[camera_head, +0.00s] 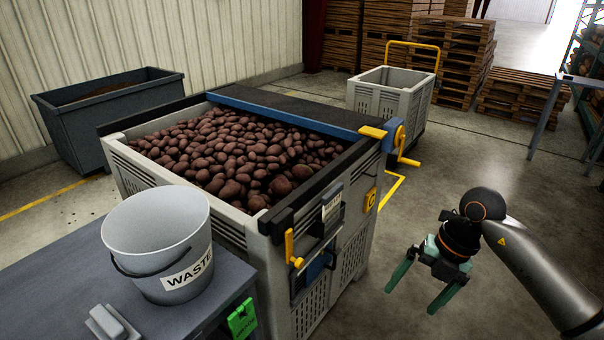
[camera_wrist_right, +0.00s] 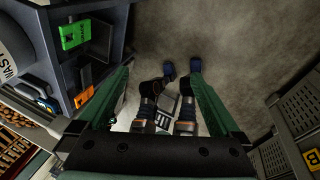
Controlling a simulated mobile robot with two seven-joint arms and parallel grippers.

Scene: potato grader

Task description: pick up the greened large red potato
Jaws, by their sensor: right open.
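Many red-brown potatoes (camera_head: 235,150) fill a large grey slatted crate (camera_head: 235,226) in the head view. I cannot tell a greened potato among them; they are small and all look dark red. My right gripper (camera_head: 410,301) is open and empty, fingers pointing down, over the floor to the right of the crate and apart from it. In the right wrist view my right gripper (camera_wrist_right: 158,78) shows two spread green fingers with nothing held between them. My left gripper is not in view.
A white waste bucket (camera_head: 156,232) stands on a grey table (camera_head: 50,275) at the front left. A dark bin (camera_head: 108,118) stands behind the crate. A smaller grey crate (camera_head: 390,98), stacked pallets (camera_head: 455,50) and a yellow handle (camera_head: 407,160) lie behind.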

